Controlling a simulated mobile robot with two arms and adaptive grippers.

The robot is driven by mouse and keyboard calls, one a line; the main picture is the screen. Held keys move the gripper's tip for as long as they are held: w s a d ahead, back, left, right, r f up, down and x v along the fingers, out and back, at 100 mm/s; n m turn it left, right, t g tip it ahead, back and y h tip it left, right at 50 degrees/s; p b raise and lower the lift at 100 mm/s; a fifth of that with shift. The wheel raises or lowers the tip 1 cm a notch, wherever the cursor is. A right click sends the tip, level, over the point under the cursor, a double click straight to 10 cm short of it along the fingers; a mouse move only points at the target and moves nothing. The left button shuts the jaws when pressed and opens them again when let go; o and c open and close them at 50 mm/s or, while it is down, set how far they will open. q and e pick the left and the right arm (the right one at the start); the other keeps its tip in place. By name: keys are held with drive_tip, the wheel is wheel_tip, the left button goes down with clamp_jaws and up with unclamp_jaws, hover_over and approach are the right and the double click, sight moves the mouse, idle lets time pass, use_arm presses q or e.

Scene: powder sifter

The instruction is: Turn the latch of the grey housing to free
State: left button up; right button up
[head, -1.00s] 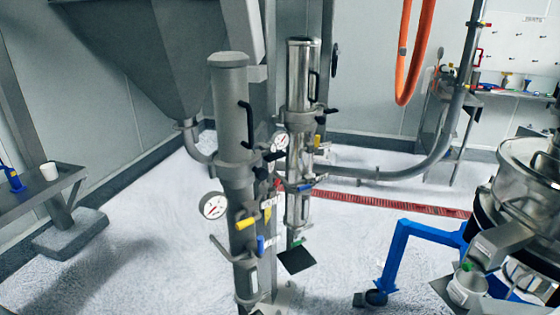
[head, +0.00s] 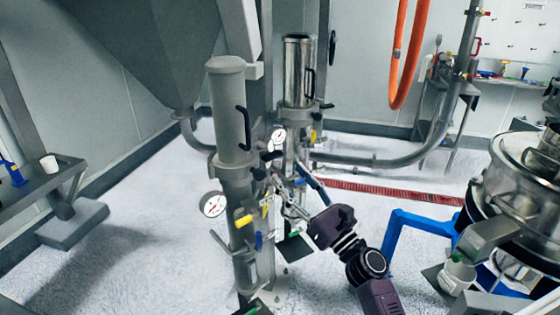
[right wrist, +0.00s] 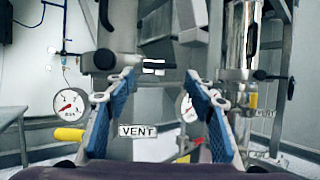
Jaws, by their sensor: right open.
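The grey housing (head: 228,112) is a tall upright cylinder with a collar, left of a shiny steel one. Its latch (head: 270,156) is a short dark lever on the right side of the collar. In the right wrist view the latch (right wrist: 155,65) points to the right, roughly level, from the grey collar (right wrist: 105,60). My right gripper (head: 288,190) is open and empty, just below and right of the latch. In the wrist view its blue-padded fingers (right wrist: 155,92) stand apart, with the latch seen between and slightly above the tips. No contact shows. My left gripper is out of view.
A steel housing (head: 299,75) stands close behind right. A gauge (head: 213,204) and a yellow valve handle (head: 244,221) stick out below the collar. A VENT label (right wrist: 138,131) hangs between my fingers' view. A blue frame (head: 415,225) stands at right.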

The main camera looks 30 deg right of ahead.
sight(272, 156)
drive_tip(key=p+x, duration=0.1)
drive_tip(key=x, duration=0.4)
drive_tip(key=shift+f, duration=0.1)
drive_tip(key=c, duration=0.9)
